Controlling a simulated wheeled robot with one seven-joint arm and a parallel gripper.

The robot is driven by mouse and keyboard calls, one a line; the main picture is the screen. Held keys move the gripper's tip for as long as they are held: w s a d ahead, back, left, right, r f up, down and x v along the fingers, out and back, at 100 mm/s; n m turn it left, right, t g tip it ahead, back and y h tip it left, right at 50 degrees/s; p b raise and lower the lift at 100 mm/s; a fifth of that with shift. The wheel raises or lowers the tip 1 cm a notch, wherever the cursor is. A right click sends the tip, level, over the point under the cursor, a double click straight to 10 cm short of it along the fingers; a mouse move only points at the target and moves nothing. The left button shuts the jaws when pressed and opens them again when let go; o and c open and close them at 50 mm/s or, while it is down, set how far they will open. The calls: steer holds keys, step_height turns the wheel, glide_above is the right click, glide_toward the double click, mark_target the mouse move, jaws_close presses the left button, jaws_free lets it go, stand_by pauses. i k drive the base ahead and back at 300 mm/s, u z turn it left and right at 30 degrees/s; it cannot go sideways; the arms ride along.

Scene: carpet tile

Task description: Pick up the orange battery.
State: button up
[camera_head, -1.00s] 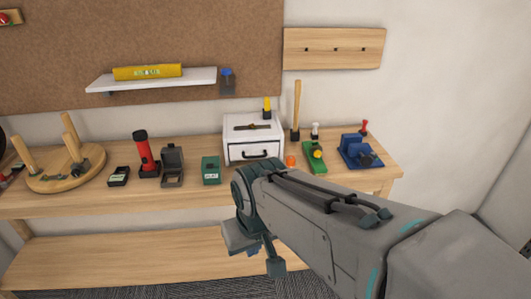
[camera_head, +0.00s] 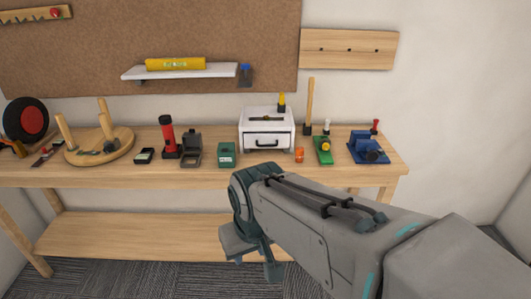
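A small orange cylinder that looks like the battery (camera_head: 299,155) stands upright on the wooden workbench (camera_head: 205,174). It is just right of the white drawer box and left of a green tool. My gripper (camera_head: 252,262) hangs in front of the bench, below its top edge and well short of the orange battery. Its fingers point down, and the arm hides part of them. I see nothing held, but the finger gap is unclear.
A white drawer box (camera_head: 267,138), a green box (camera_head: 227,155), a green tool (camera_head: 323,150) and a blue vise (camera_head: 368,148) stand near the battery. A red flashlight (camera_head: 167,137) and a wooden peg base (camera_head: 98,148) are further left. Carpet in front is free.

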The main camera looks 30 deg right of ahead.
mark_target(300, 154)
steer(key=u, duration=0.45)
steer(key=k, duration=0.95)
steer(key=u, duration=0.35)
steer(key=i, duration=1.1)
steer(key=z, duration=1.2)
steer(key=i, duration=0.9)
steer(key=z, duration=1.05)
